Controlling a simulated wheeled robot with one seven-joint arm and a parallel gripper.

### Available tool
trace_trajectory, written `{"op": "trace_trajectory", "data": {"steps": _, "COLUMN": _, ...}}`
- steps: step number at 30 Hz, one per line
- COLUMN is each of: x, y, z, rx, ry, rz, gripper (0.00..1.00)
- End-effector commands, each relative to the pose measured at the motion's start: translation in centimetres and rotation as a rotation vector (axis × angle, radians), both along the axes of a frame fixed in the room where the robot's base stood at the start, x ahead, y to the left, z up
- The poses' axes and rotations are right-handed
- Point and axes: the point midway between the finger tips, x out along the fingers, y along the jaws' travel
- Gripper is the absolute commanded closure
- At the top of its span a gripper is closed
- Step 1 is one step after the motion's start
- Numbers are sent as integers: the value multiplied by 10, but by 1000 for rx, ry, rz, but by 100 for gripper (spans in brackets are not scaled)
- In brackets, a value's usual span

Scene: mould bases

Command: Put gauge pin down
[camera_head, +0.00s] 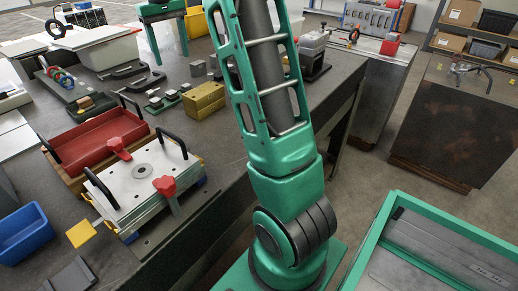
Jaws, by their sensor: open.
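I cannot pick out a gauge pin with certainty in the head view. A pale metal mould plate assembly (125,190) lies on the near left of the dark bench. It has black bow handles, a round ring with a dark centre (142,171) on top, and red knobs (164,186) at its edges. My green arm rises from its base at the lower middle and leaves the frame at the top. My gripper is not visible, so what it holds or touches cannot be seen.
A red tray (97,143) sits behind the mould plate; a blue bin (24,233) stands at left. Yellow blocks (203,100) and clamps lie farther back on the bench (222,150). A green-rimmed cart (440,228) is at lower right. Bare bench shows right of the mould plate.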

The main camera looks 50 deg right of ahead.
Motion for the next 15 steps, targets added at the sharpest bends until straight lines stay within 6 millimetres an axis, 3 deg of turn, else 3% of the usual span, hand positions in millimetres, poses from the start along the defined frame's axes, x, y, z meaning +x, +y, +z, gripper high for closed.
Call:
{"op": "trace_trajectory", "data": {"steps": 1, "x": -25, "y": 0, "z": 2, "rx": -1, "ry": 0, "rz": -23, "gripper": 37}}
{"op": "trace_trajectory", "data": {"steps": 8, "x": -132, "y": 2, "z": -10, "rx": 0, "ry": 5, "rz": -135, "gripper": 37}}
{"op": "trace_trajectory", "data": {"steps": 15, "x": -251, "y": 15, "z": -47, "rx": 16, "ry": 11, "rz": -246, "gripper": 37}}
